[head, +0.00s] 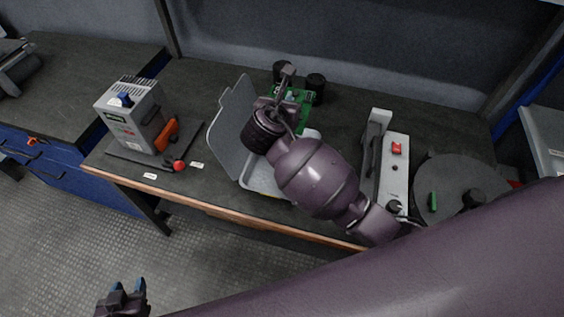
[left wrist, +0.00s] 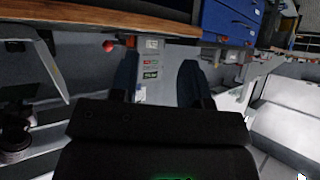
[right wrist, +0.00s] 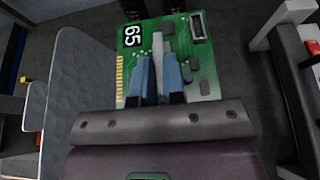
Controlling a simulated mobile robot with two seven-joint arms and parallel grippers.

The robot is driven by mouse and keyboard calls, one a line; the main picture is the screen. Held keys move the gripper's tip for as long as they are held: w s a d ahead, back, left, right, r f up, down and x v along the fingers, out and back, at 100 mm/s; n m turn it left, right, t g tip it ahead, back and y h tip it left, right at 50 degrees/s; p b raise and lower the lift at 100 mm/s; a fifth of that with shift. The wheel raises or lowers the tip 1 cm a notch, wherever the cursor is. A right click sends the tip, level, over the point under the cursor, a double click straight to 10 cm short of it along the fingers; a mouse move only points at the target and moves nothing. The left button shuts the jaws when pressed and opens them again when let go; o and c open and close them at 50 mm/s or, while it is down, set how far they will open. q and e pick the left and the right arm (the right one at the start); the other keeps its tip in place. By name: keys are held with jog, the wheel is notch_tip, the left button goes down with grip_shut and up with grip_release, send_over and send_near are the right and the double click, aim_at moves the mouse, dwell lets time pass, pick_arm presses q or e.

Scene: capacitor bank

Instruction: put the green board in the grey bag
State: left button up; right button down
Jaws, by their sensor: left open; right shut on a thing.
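The green board (right wrist: 205,68) carries a white 65 on a black label and gold contacts along its left edge. My right gripper (right wrist: 158,72) is shut on a pale upright part of it. In the head view the board (head: 300,95) is partly hidden behind my right gripper (head: 283,92). Left of it stands a grey open case with a raised lid (head: 232,120); its tray is partly hidden by my right arm. The lid also shows in the right wrist view (right wrist: 78,95). I cannot tell whether this is the grey bag. My left gripper (head: 122,298) is open and empty over the floor.
A grey instrument (head: 130,115) with an orange-handled tool stands at the left of the bench. Black cylinders (head: 316,85) stand behind the board. A grey switch panel (head: 395,165) and a round dark plate (head: 450,185) are at the right. The front-left floor is clear.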

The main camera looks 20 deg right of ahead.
notch_tip(320, 180, down, 15)
jog(key=b, duration=0.4)
jog(key=shift+r, duration=0.15)
jog(key=shift+f, duration=0.65)
notch_tip(320, 180, down, 4)
jog(key=shift+b, duration=0.8)
jog(key=shift+w, duration=0.1)
jog(key=c, duration=1.2)
grip_release()
